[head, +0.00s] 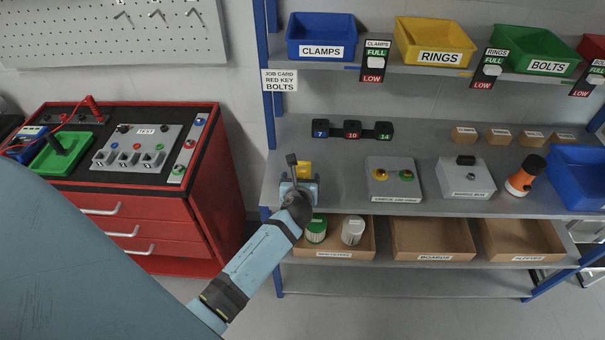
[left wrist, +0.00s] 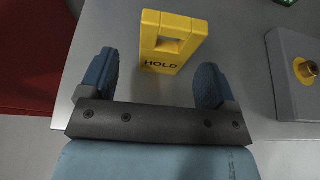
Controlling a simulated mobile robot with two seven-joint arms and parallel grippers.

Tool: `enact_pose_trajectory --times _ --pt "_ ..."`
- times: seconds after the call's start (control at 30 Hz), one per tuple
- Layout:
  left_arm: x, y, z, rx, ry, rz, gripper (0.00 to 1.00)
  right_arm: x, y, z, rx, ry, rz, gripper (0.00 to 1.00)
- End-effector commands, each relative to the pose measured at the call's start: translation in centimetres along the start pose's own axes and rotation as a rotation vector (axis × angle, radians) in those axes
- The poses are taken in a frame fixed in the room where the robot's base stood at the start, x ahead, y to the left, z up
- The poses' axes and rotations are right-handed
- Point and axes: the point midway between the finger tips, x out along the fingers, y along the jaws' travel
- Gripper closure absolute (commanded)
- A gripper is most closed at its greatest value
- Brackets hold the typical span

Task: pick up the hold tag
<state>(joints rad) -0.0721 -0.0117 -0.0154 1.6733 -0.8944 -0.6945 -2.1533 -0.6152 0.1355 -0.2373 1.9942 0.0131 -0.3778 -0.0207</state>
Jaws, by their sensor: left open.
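The hold tag (left wrist: 172,42) is a yellow block with a rectangular hole near its top and the word HOLD in black. In the left wrist view it stands on the grey shelf, ahead of and between the open fingers of my left gripper (left wrist: 154,82), with a gap on each side. In the head view the hold tag (head: 305,170) shows just behind my left gripper (head: 302,180), partly hidden by it. My right gripper is not in view.
Cardboard trays (head: 432,240) lie on the lower shelf. A blue rack post (head: 264,100) and red cabinet (head: 200,210) are left.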

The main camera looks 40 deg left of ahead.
Motion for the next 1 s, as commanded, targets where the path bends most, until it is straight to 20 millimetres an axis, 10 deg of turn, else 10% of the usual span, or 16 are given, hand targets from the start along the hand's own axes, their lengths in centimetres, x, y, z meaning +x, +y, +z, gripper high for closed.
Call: enact_pose_trajectory --times 0.67,0.9,1.0 --pt "5.3 -0.3 0.6 0.0 -0.001 0.0 0.17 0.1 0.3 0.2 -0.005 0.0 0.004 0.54" --pt "5.3 -0.3 0.6 0.0 -0.001 0.0 0.65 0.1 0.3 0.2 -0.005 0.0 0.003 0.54" --pt "5.3 -0.3 0.6 0.0 -0.001 0.0 0.7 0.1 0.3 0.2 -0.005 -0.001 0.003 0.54"
